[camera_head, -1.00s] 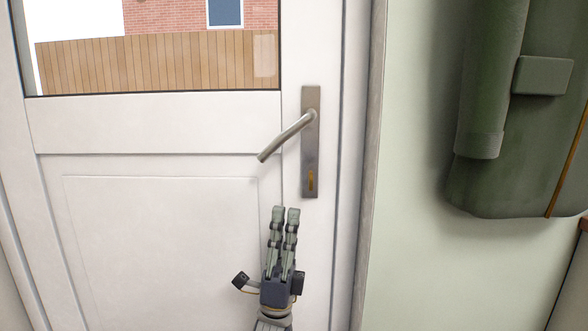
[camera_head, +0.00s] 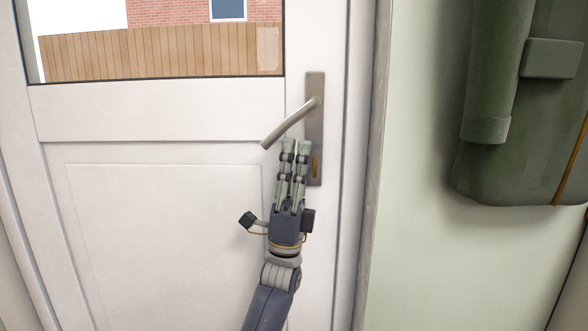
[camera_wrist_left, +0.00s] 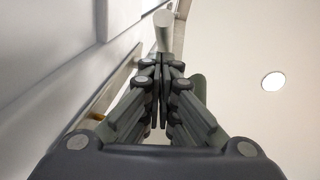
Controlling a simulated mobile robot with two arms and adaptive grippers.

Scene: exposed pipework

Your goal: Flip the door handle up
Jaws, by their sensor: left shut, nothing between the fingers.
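The door handle (camera_head: 288,122) is a metal lever on a tall backplate (camera_head: 315,130) at the right side of the white door. Its free end points left and slants downward. My left gripper (camera_head: 295,146) is shut and empty, with its fingers pointing up just below the lever. Whether the fingertips touch the lever is not clear. In the left wrist view the lever (camera_wrist_left: 163,30) shows just beyond the closed fingertips (camera_wrist_left: 160,66). My right gripper is not in view.
The white door (camera_head: 160,230) has a window (camera_head: 160,40) above, showing a fence and bricks. The door frame (camera_head: 372,170) stands right of the handle. A green pack-like object (camera_head: 520,110) hangs on the pale green wall further right.

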